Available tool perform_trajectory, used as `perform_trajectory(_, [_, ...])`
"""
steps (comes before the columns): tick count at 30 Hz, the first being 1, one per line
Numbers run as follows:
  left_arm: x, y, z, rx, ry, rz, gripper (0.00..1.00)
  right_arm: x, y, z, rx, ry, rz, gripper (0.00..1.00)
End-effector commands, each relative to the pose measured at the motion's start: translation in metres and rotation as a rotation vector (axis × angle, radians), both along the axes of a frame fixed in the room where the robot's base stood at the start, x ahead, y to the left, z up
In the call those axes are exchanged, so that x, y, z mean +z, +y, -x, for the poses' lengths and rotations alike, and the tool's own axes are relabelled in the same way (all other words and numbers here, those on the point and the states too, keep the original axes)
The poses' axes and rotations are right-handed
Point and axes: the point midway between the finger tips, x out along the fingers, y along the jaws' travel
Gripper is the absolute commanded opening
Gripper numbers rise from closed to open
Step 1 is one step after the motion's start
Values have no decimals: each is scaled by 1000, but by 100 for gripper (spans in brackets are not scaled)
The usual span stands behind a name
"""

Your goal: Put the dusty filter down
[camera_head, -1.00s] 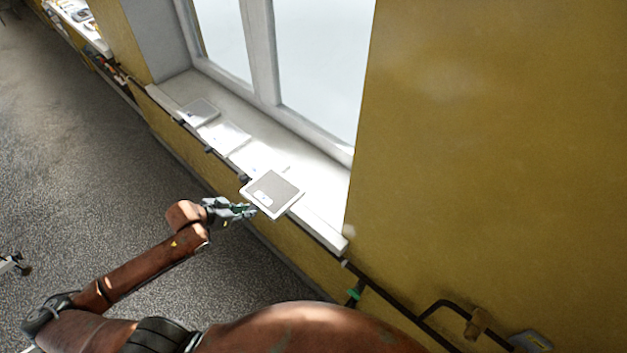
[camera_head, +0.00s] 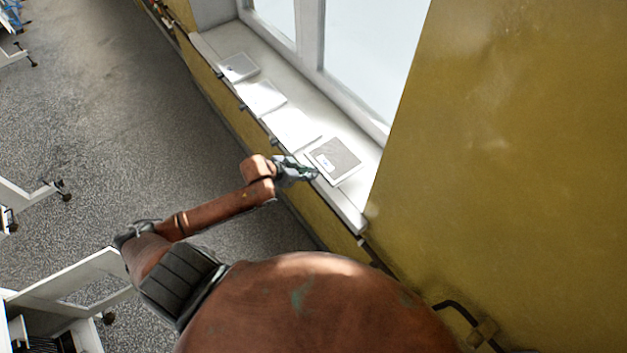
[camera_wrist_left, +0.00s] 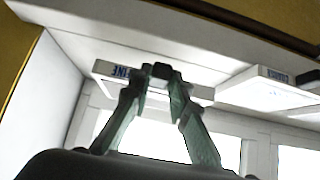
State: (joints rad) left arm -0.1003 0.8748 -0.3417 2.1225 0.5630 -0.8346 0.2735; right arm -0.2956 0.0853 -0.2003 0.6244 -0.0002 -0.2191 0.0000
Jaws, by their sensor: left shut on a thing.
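The dusty filter (camera_head: 341,156) is a flat square panel with a grey face, a white frame and a small white label. My left gripper (camera_head: 313,174) is shut on its near left edge. The filter lies flat over the near end of the white window sill (camera_head: 345,205); I cannot tell if it touches the sill. In the left wrist view, the fingers (camera_wrist_left: 160,75) close on the edge of the filter (camera_wrist_left: 200,91), which shows a blue printed label partly hidden by them. My right gripper is not in view.
Two white panels (camera_head: 262,97) (camera_head: 293,129) and a greyish one (camera_head: 238,67) lie in a row farther along the sill. The window (camera_head: 365,70) stands behind, with a yellow wall (camera_head: 500,150) to the right. White wheeled frames (camera_head: 75,280) stand on the floor at left.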

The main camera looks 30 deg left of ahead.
Motion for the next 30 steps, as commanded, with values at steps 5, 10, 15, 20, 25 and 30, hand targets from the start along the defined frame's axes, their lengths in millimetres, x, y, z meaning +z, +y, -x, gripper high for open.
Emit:
perform_trajectory(5, [-12,-11,-5,1,-2,2,0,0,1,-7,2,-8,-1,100])
perform_trajectory(10, [-25,-16,-6,2,0,1,0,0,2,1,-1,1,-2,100])
perform_trajectory(15, [-48,-16,-5,1,1,1,0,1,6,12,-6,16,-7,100])
perform_trajectory(20, [-50,-16,-6,0,-1,-1,0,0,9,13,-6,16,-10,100])
perform_trajectory(25, [-51,-16,-5,-1,1,-1,24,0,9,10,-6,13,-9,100])
perform_trajectory(30, [-51,-16,-5,-1,1,-1,34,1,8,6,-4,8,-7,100])
